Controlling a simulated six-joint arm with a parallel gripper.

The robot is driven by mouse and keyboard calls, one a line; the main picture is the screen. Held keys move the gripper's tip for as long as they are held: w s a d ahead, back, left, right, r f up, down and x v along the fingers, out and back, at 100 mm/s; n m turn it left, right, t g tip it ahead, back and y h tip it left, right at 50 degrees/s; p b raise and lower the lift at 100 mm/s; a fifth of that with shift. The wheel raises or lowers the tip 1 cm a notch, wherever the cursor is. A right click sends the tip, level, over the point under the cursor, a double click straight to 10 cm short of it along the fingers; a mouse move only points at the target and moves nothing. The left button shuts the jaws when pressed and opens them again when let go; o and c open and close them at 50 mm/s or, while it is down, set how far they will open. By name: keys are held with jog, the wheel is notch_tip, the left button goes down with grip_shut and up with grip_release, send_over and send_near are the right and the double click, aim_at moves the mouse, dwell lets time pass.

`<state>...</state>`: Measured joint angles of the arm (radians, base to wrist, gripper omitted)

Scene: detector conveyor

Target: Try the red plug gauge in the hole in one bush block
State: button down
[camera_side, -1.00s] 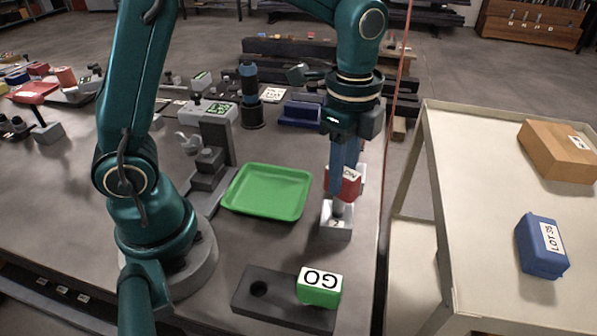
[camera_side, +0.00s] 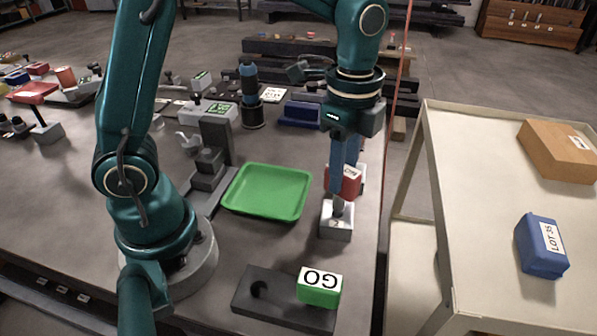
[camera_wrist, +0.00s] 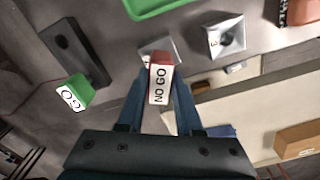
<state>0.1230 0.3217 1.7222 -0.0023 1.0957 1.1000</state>
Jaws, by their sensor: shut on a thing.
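The red plug gauge (camera_side: 349,183), labelled NO GO, is in my gripper (camera_side: 345,163). The blue fingers are shut on its red handle, which also shows in the wrist view (camera_wrist: 161,80). Its grey pin points down at the top of a silver bush block (camera_side: 335,228) on the bench. The pin's lower end meets the block's top at the hole; I cannot tell how deep it sits. In the wrist view the gauge partly hides this block (camera_wrist: 152,48). A second silver block (camera_wrist: 224,41) stands to its right there.
The green GO gauge (camera_side: 320,291) stands in a dark holder (camera_side: 250,306) with an empty hole beside it. A green tray (camera_side: 267,169) lies left of the block. The bench's right edge is close; a cart (camera_side: 475,190) stands beyond it.

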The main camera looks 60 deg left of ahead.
jog(key=shift+f, duration=0.8)
dwell(0.4)
dwell(0.7)
jog(key=shift+r, duration=2.1)
